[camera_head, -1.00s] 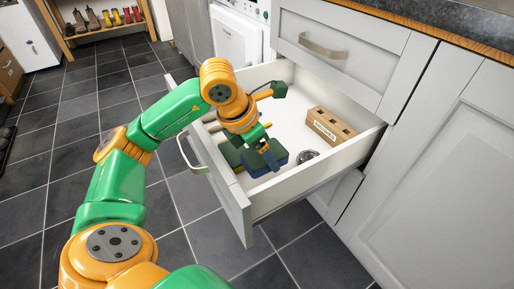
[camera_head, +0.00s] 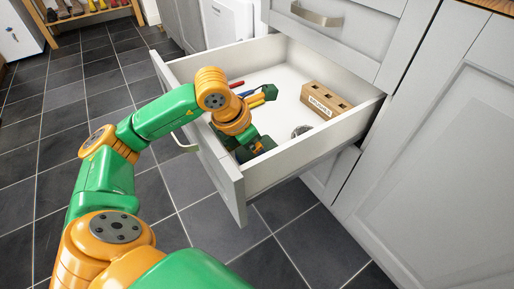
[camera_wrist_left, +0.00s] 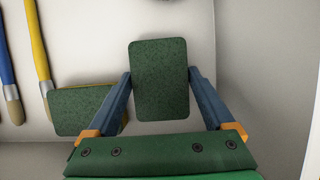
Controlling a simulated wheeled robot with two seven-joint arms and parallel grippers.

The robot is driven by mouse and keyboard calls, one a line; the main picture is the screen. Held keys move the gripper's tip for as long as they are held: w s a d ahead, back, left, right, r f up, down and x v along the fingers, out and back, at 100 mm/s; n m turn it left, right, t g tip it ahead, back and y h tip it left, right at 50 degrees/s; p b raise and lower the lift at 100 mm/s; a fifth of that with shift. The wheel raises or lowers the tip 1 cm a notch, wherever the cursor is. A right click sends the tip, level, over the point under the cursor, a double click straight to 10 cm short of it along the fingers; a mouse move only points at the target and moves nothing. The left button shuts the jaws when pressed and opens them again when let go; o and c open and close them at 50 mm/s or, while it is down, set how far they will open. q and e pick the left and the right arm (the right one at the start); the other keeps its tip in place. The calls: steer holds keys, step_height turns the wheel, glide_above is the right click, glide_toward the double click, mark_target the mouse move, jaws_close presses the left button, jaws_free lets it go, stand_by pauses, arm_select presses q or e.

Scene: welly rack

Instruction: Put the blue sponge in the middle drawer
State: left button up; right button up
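The open drawer (camera_head: 228,185), white inside, is below a shut top drawer (camera_head: 335,35). My left gripper (camera_wrist_left: 160,76) is low inside it, near the front. Its two fingers are against the sides of a sponge with a green top (camera_wrist_left: 160,85), held between them. The sponge's blue body is hidden from above now. A second green-topped sponge (camera_wrist_left: 80,110), with a little yellow showing at its edge, lies just left of it in the wrist view. I cannot tell whether the held sponge touches the drawer floor. My right gripper is not in view.
The drawer also holds a labelled wooden block with holes (camera_head: 325,100), a small round metal thing (camera_head: 301,131) and thin tools, including a yellow-handled one (camera_wrist_left: 38,50) and a blue-handled one (camera_wrist_left: 7,65). The drawer floor between the sponges and the block is partly clear.

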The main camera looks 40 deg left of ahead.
arm_select(q)
steer(key=shift+r, duration=0.1)
steer(key=shift+r+p, duration=0.25)
steer(key=shift+p, duration=0.05)
steer(key=p+v, duration=0.3)
steer(key=v, duration=0.8)
steer(key=shift+r+p, duration=0.3)
steer(key=shift+p, duration=0.1)
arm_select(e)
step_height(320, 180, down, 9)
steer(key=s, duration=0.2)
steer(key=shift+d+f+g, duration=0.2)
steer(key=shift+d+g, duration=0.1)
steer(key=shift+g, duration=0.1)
arm_select(q)
steer(key=shift+s, duration=0.15)
